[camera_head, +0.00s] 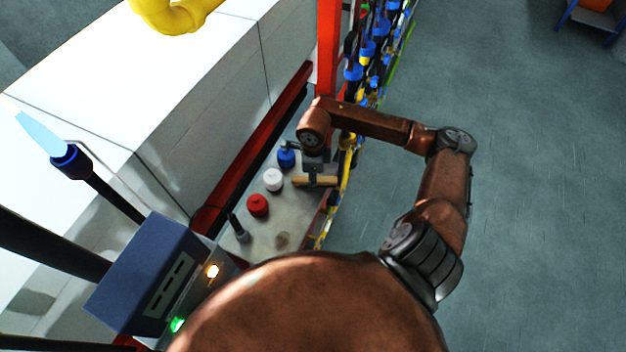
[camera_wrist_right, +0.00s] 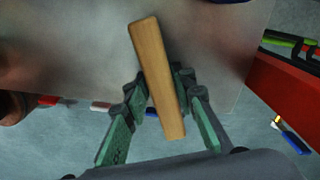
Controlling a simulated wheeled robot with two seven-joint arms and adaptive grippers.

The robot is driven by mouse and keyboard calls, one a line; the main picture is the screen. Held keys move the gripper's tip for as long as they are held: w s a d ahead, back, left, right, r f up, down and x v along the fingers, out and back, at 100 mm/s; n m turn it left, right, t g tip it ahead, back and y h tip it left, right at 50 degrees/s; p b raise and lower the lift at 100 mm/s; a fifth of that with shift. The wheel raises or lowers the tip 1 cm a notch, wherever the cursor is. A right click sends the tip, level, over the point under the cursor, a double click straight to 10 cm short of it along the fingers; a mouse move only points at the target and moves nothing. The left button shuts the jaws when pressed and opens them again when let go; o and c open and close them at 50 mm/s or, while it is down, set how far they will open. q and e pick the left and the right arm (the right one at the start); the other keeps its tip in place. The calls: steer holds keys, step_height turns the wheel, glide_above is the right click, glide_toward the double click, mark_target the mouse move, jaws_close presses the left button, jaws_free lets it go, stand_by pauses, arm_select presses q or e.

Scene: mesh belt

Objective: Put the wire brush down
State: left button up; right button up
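The wire brush (camera_head: 314,181) shows as a wooden bar under my right gripper (camera_head: 313,167) in the head view, over the grey work surface (camera_head: 284,221). In the right wrist view the wooden bar (camera_wrist_right: 155,70) runs lengthwise between the two green fingers of my right gripper (camera_wrist_right: 160,82). The fingertips lie against both of its sides, so the gripper looks shut on it. Its bristles are hidden. I cannot tell whether the brush touches the surface or hangs just above it. My left gripper is not in view.
A blue-capped (camera_head: 287,157), a white-capped (camera_head: 273,180) and a red-capped container (camera_head: 257,205) stand left of the brush. A red post (camera_head: 328,50) rises behind. A blue box (camera_head: 149,275) with lights is at lower left. The surface near the front is mostly clear.

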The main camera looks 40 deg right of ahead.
steer(key=shift+o, duration=1.1)
steer(key=shift+f, duration=0.35)
steer(key=shift+r+p, duration=0.45)
steer(key=shift+r, duration=0.05)
step_height(320, 180, up, 12)
steer(key=b, duration=0.2)
